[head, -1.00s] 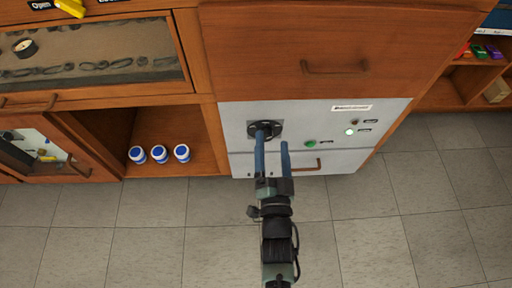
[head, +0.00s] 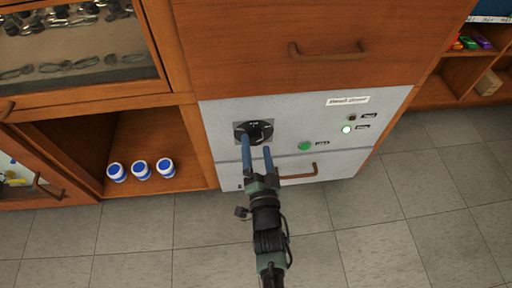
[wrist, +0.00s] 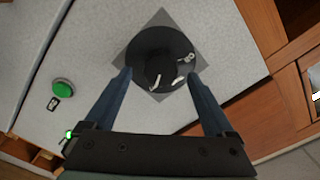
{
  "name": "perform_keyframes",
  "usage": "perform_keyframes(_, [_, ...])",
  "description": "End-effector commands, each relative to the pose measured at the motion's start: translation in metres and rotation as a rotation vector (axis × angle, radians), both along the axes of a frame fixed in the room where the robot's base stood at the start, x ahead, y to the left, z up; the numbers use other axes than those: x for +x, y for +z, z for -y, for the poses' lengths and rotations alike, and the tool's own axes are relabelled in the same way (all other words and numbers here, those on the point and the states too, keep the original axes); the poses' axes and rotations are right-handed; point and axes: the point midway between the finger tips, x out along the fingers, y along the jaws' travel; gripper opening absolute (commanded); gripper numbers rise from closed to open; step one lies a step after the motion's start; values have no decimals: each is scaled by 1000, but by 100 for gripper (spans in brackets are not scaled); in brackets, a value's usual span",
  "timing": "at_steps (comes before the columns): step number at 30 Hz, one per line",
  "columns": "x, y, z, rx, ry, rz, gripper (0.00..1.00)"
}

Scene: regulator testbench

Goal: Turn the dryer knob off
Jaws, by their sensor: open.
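The dryer knob (head: 254,132) is a round black dial on a dark square plate, on the light grey panel (head: 225,115). In the wrist view the knob (wrist: 160,58) lies just beyond and between my fingertips, with small white marks on its face. My gripper (head: 257,152) is open, its two blue fingers pointing at the knob from below. The wrist view shows the gripper (wrist: 160,80) with a finger on each side of the knob's lower part. I cannot tell whether either finger touches it. The knob's lower left edge is partly hidden by a finger in the head view.
A green button (head: 305,146) and a lit green lamp (head: 346,129) sit to the knob's right. A brown handle (head: 299,173) is below the button. Several white-blue jars stand in the open shelf (head: 190,176) at left. The tiled floor (head: 400,210) in front is clear.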

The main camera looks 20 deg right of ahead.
Motion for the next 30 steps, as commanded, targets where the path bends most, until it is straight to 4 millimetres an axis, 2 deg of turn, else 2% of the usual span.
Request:
perform_keyframes(6, [17,-1,5,0,0,1,89])
perform_keyframes(15, [18,0,5,0,0,0,87])
perform_keyframes(27, [18,0,5,0,0,0,15])
perform_keyframes(29, [18,0,5,0,0,0,4])
perform_keyframes(30, [18,0,5,-1,0,0,3])
